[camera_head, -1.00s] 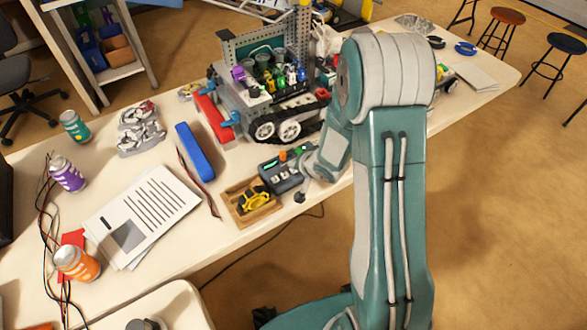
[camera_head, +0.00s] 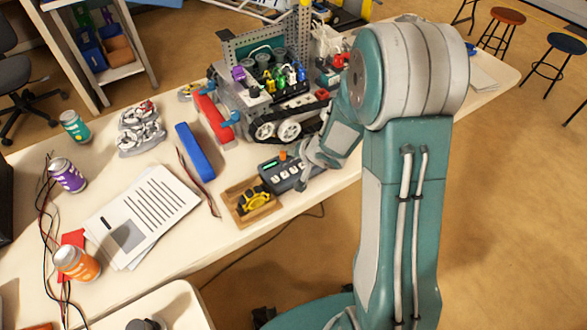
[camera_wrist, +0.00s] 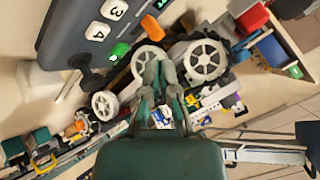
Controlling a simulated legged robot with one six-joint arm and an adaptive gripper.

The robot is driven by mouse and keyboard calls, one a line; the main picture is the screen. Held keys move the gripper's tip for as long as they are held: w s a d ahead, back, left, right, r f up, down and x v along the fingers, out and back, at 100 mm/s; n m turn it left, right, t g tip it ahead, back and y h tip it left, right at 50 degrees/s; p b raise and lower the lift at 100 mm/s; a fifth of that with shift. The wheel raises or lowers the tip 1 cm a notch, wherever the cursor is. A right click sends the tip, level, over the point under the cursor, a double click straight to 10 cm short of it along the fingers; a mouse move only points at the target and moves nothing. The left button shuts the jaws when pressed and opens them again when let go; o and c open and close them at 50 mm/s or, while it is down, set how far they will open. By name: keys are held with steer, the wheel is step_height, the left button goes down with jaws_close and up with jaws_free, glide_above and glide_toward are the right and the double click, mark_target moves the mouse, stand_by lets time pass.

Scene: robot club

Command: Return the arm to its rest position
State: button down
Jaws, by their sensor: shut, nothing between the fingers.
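My arm (camera_head: 400,190) rises at the right of the head view, teal with light grey panels, its elbow bent and its forearm reaching down toward the table. In the wrist view my gripper (camera_wrist: 160,78) is shut and empty, its teal fingers close together. In the head view the wrist end is beside and above a dark control box; the fingertips are hard to make out there. The control box (camera_head: 283,174) has white buttons and a green display. In the wrist view the box (camera_wrist: 85,30) fills the upper left, with buttons 3 and 4 showing, apart from the fingers.
A wheeled robot model (camera_head: 262,85) stands on the table behind the box. A wooden tray (camera_head: 236,214) with a yellow item is at the box's left. Open floor is right of the table.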

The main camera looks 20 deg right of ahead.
steer(key=shift+r, duration=0.25)
stand_by(0.3)
steer(key=s+d+r+h, duration=0.2)
steer(key=s+r, duration=0.1)
steer(key=r, duration=0.3)
steer(key=s+d+r+n+h, duration=0.1)
steer(key=s+r+h, duration=0.15)
steer(key=r, duration=0.25)
steer(key=s+d+r+h, duration=0.1)
steer(key=s+d+r, duration=0.15)
steer(key=r, duration=0.35)
steer(key=s+a+r+n+g+y, duration=0.1)
steer(key=s+a+r, duration=0.1)
steer(key=s, duration=0.7)
steer(key=s+a+r+n+g, duration=0.1)
steer(key=s+a+r+n, duration=0.1)
steer(key=s, duration=0.8)
step_height(320, 180, up, 2)
steer(key=shift+a+r+g+y, duration=0.1)
steer(key=shift+a+g+y, duration=0.3)
steer(key=shift+a, duration=0.4)
